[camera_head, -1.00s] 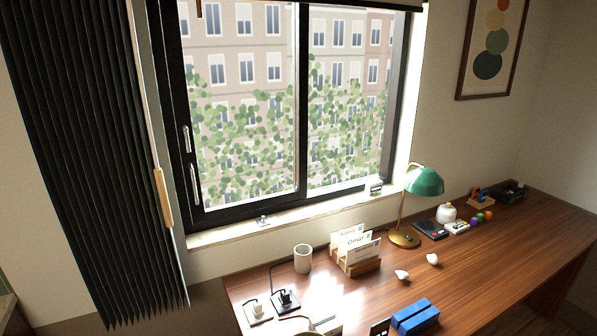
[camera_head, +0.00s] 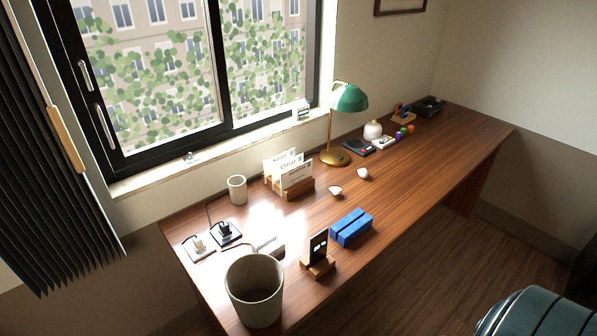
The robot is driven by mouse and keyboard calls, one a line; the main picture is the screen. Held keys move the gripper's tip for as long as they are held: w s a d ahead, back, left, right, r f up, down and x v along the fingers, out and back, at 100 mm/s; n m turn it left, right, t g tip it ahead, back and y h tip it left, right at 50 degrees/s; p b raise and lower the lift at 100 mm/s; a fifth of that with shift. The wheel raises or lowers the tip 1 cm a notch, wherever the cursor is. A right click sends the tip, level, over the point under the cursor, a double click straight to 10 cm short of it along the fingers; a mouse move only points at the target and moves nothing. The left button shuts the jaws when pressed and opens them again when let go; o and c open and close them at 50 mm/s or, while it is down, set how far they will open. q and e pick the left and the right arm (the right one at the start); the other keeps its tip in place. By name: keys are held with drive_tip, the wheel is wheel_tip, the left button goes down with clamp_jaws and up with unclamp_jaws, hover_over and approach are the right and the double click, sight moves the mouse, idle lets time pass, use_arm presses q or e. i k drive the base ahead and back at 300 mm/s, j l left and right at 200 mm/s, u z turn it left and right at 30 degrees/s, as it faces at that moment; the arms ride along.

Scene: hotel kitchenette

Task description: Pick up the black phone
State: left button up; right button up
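The black phone (camera_head: 318,247) stands upright, leaning slightly, on a small wooden stand (camera_head: 319,267) near the front edge of the desk. White icons show on its face. Neither of my grippers is in the head view.
A grey bin-like pot (camera_head: 254,291) stands left of the phone and a blue case (camera_head: 351,228) lies to its right. Chargers (camera_head: 226,232), a cup (camera_head: 237,189), a card holder (camera_head: 298,190) and a green lamp (camera_head: 348,98) stand farther back. A teal rounded seat (camera_head: 535,315) is at lower right.

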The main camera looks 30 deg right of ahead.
sight(318, 244)
drive_tip(key=z, duration=1.2)
